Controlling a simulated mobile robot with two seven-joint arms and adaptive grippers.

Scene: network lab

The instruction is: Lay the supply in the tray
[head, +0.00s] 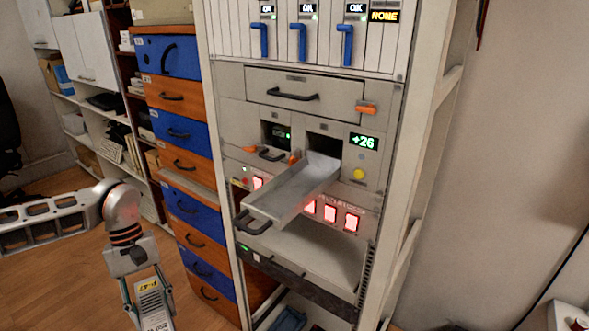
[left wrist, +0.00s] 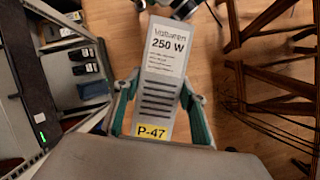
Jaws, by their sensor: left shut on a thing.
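The supply (head: 152,302) is a flat light-grey unit with vent slots and a yellow label. My left gripper (head: 146,285) is shut on it and holds it in the air, low, to the left of the rack. In the left wrist view the supply (left wrist: 167,65) reads "250 W" and "P-47", between the green-padded fingers of my left gripper (left wrist: 160,110). The tray (head: 297,190) is a narrow grey trough with a dark front handle, pulled out of the rack slot beside the "+26" display. It looks empty. The supply is apart from it, lower and to its left.
The grey rack (head: 393,190) holds the tray, with red-lit switches (head: 330,212) and a wide grey shelf (head: 325,262) below it. A column of blue and orange drawers (head: 190,205) stands left of the rack. Wooden floor is clear around my left gripper.

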